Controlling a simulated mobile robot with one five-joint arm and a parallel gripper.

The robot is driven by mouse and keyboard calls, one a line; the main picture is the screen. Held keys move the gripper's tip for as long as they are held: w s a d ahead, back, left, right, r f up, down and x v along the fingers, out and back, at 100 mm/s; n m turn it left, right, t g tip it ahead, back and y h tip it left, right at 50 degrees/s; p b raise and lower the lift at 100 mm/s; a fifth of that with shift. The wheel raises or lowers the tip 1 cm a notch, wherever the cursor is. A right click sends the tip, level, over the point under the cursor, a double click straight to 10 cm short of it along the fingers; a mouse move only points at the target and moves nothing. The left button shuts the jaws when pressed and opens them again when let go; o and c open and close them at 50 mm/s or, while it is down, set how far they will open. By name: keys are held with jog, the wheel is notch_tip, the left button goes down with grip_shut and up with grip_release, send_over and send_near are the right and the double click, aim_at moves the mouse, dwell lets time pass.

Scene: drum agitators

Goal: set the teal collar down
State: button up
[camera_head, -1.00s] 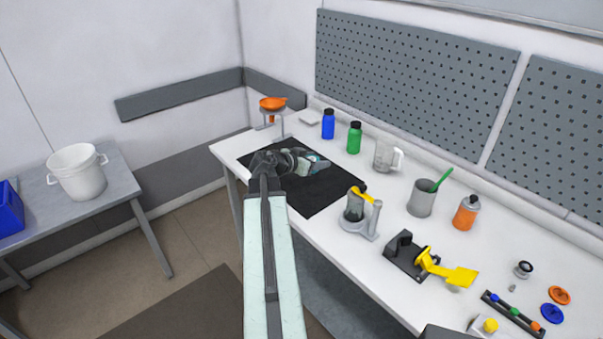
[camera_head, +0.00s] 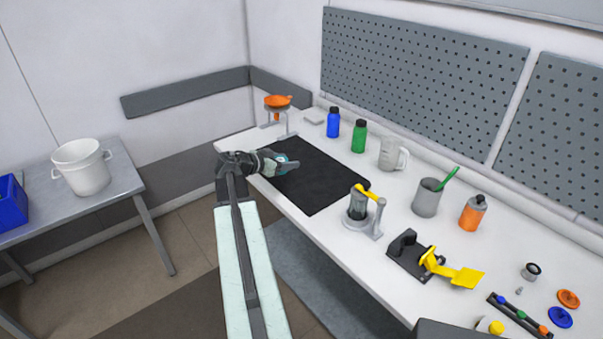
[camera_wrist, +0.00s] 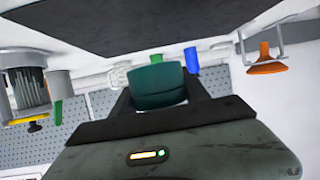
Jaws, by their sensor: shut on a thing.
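The teal collar (camera_wrist: 158,82) is between the two dark fingers of my gripper (camera_wrist: 158,98) in the wrist view. My gripper is shut on it. In the head view my gripper (camera_head: 288,165) is at the left part of the black mat (camera_head: 318,185), and a small teal patch of the collar (camera_head: 281,159) shows at the fingers. The rest of the collar is hidden there. I cannot tell how high it is above the mat. In the wrist view the dark mat (camera_wrist: 130,25) fills the top, with a visible gap to the collar.
An orange funnel on a stand (camera_head: 277,104) is behind my gripper. A blue bottle (camera_head: 333,123), green bottle (camera_head: 359,136) and clear jug (camera_head: 391,154) line the back. A clear vessel with a yellow lever (camera_head: 357,204) stands right of the mat. Most of the mat is bare.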

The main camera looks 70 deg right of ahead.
jog(key=shift+m+g+y, duration=0.3)
jog(key=shift+m+g, duration=0.2)
jog(key=shift+g, duration=0.1)
jog(key=w+f+b, duration=0.1)
jog(key=w, duration=0.2)
jog(key=w+a+f+b, duration=0.1)
jog(key=w+f, duration=0.1)
jog(key=w, duration=0.1)
jog(key=w+a+f+b, duration=0.1)
jog(key=w, duration=0.2)
jog(key=shift+f, duration=0.15)
jog(key=b, duration=0.2)
send_over(294, 171)
jog(key=shift+w+f, duration=0.1)
jog(key=shift+f, duration=0.65)
notch_tip(294, 171, down, 4)
jog(key=b, duration=0.3)
jog(key=shift+d+b, duration=0.1)
jog(key=shift+b, duration=0.3)
jog(key=shift+r, duration=0.2)
jog(key=shift+f, duration=0.1)
jog(key=o, duration=1.6)
